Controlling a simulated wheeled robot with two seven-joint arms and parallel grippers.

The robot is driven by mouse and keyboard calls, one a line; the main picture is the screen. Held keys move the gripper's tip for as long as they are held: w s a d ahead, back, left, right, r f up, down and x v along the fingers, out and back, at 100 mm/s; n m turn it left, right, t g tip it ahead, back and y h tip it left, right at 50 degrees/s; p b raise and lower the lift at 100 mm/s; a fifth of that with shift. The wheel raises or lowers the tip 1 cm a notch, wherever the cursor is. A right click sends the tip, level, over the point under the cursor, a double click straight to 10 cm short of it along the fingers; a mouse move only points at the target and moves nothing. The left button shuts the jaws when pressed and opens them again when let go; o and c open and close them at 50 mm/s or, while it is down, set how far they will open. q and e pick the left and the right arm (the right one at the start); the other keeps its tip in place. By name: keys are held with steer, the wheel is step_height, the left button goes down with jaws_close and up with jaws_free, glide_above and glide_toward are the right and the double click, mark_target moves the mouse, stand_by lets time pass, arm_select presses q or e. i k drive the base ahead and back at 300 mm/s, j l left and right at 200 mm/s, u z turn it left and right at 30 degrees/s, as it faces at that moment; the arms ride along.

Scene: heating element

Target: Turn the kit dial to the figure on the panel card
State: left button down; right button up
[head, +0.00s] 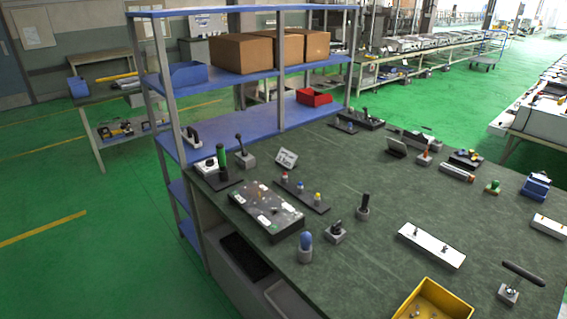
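A small tilted white card (286,158) with dark writing stands on the green-topped bench; the writing is too small to read. A dark box panel (264,211) with pale labels and small controls lies left of the middle of the bench. A white unit with a dark round knob (209,166) sits at the bench's left corner. I cannot tell for certain which control is the kit dial, and no dial setting can be read. Neither of my grippers is in view.
A blue shelf rack (243,75) with cardboard boxes (243,53) stands behind. Green floor is clear at left.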

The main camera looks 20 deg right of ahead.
mark_target(210, 162)
steer(key=i+j, duration=0.25)
steer(key=j, duration=0.3)
steer(key=i+j+z, duration=0.15)
steer(key=j+z, duration=0.15)
steer(key=i+j+z, duration=0.1)
steer(key=j+z, duration=0.15)
steer(key=j, duration=0.25)
steer(key=i+j+z, duration=0.1)
steer(key=j+z, duration=0.2)
steer(key=j, duration=0.1)
